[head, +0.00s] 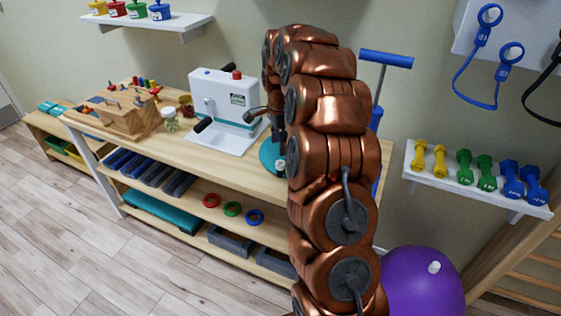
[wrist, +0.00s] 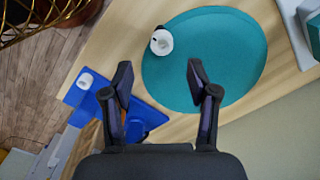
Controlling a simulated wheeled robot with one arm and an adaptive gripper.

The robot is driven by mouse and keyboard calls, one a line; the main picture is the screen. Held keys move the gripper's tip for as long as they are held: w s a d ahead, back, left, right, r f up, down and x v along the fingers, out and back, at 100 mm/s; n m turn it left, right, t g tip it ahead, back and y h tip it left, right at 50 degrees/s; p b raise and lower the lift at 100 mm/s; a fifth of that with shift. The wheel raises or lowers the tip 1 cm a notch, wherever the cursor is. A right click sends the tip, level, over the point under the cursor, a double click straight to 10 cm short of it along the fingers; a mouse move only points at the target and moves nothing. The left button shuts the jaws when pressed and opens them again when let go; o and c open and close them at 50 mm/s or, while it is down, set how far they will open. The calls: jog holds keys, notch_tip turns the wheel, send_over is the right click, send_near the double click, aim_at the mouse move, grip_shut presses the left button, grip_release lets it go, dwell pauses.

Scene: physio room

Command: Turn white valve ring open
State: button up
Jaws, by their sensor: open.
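The white valve ring (wrist: 162,42) sits near the left edge of the round teal cushion (wrist: 225,60) in the wrist view. It has a small dark mark at its upper left. The cushion lies on the wooden bench top; in the head view the cushion (head: 268,158) is partly hidden behind my arm. My gripper (wrist: 159,78) is open and empty. Its dark fingers point toward the cushion, and the ring shows beyond the gap between the fingertips, apart from both. In the head view my gripper is mostly hidden by my copper arm.
A white machine (head: 225,110) with black handles stands on the bench left of the cushion. A blue object (wrist: 140,118) shows below the left finger in the wrist view. A purple ball (head: 425,285) is at the right. A shelf with dumbbells (head: 485,185) hangs on the wall.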

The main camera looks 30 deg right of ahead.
aim_at(280, 161)
jog(key=shift+w+d+f, duration=0.1)
jog(key=shift+d+f, duration=0.15)
jog(key=shift+f, duration=0.1)
notch_tip(280, 161, down, 7)
jog(key=shift+f+p, duration=0.2)
jog(key=shift+p, duration=0.95)
jog(key=shift+c, duration=0.2)
grip_shut()
